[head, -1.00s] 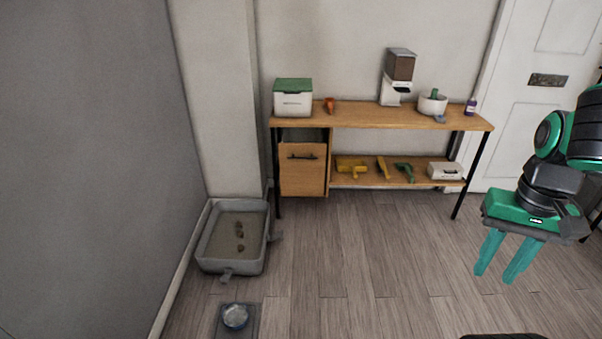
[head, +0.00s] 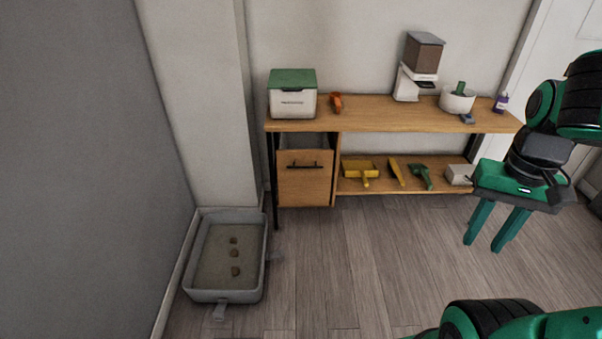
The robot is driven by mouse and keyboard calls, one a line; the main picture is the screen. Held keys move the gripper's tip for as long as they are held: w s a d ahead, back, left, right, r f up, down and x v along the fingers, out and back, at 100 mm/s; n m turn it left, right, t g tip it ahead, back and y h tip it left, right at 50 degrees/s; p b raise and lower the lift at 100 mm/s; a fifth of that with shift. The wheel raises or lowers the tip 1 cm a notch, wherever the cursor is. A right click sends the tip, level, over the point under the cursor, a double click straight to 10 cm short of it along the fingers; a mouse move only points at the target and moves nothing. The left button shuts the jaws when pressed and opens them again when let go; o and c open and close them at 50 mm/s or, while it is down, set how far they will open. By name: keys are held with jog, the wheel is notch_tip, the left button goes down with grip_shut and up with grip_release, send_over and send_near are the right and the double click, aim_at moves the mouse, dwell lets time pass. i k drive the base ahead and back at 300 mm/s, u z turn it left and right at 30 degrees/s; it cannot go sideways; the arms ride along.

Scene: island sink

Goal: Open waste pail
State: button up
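A white box-shaped pail with a closed green lid (head: 292,95) stands on the left end of the wooden table. I cannot read its label, but it looks most like the waste pail. Below it, a wooden front panel with a dark handle (head: 304,172) is set under the tabletop, with a dark gap above its top edge. My gripper (head: 493,230) hangs at the right, fingers pointing down and apart, with nothing between them. It is well away from the pail, and partly overlaps the right end of the table in the picture.
The wooden table (head: 375,112) holds an orange item (head: 336,103), a dispenser (head: 419,67) and a white bowl (head: 457,100). Yellow and green tools lie on its lower shelf (head: 405,186). A grey litter tray (head: 224,296) stands on the floor at left. The middle floor is clear.

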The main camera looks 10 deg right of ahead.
aim_at(305, 160)
jog(key=z, duration=0.05)
jog(key=i, duration=0.45)
jog(key=u, duration=1.45)
jog(key=k, duration=0.9)
jog(key=z, duration=1.15)
jog(key=i, duration=1.1)
